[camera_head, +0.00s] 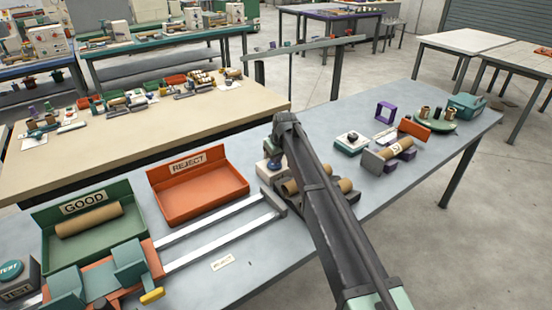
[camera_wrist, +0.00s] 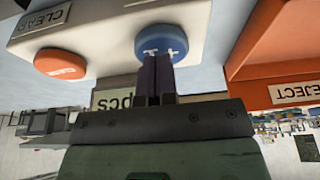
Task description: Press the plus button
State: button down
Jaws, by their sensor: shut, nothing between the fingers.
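The blue plus button (camera_wrist: 155,42) sits on a white box (camera_wrist: 100,22) in the wrist view, its mark upside down and partly hidden. My gripper (camera_wrist: 157,60) is shut and empty. Its dark fingertips overlap the near edge of the blue button; I cannot tell whether they touch it or whether it is pressed down. In the head view my gripper (camera_head: 275,153) points down at the white box (camera_head: 264,171), which my arm partly hides.
An orange button (camera_wrist: 60,63) by a CLEAR label is on the same box. The orange REJECT tray (camera_head: 195,185) stands beside it, with the green GOOD tray (camera_head: 90,225) further left. Cardboard tubes (camera_head: 291,186) lie right of the box, partly behind my arm.

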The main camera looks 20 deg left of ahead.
notch_tip(320, 180, down, 2)
jog(key=shift+f+b, duration=0.1)
jog(key=shift+b, duration=0.95)
jog(key=shift+s+d+r, duration=0.2)
jog(key=shift+s+r, duration=0.05)
jog(key=shift+s, duration=0.05)
jog(key=shift+r, duration=0.1)
jog(key=shift+w+a, duration=0.1)
jog(key=shift+r+p, duration=0.3)
jog(key=shift+p, duration=0.15)
jog(key=p+v, duration=1.3)
jog(key=shift+w+a+r, duration=0.25)
jog(key=shift+a+r, duration=0.05)
